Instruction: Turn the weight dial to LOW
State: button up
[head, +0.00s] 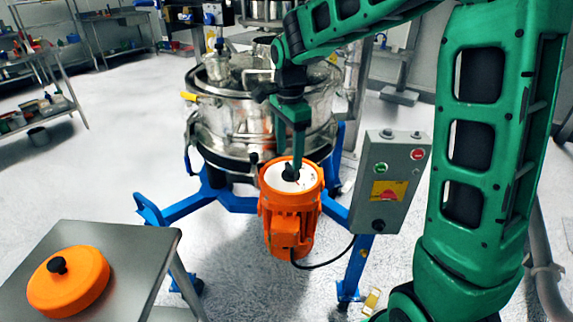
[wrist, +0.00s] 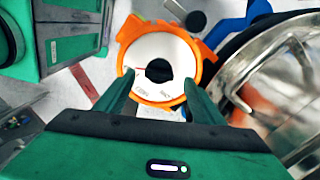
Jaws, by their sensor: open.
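The weight dial is a white round face (head: 281,184) with a black knob (head: 290,174), on top of an orange motor (head: 285,233) below the steel sifter. In the wrist view the white face (wrist: 160,46) sits in an orange ring, with the black knob (wrist: 158,70) at its centre. Small marks and a red line show on the face, too small to read; the knob's setting cannot be told. My gripper (head: 294,160) points down over the dial. In the wrist view its open fingers (wrist: 160,88) are either side of the knob's near side, with gaps; contact is not visible.
The steel sifter (head: 225,125) stands behind the motor on a blue frame (head: 236,204). A grey control box (head: 385,185) is close on the right, with a black cable (head: 325,264) below. An orange lid (head: 78,287) lies on a steel table (head: 135,250) at left. Open floor lies beyond.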

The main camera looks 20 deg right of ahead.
aim_at(289, 167)
jog(key=shift+f, duration=2.25)
jog(key=shift+s, duration=0.1)
jog(key=c, duration=1)
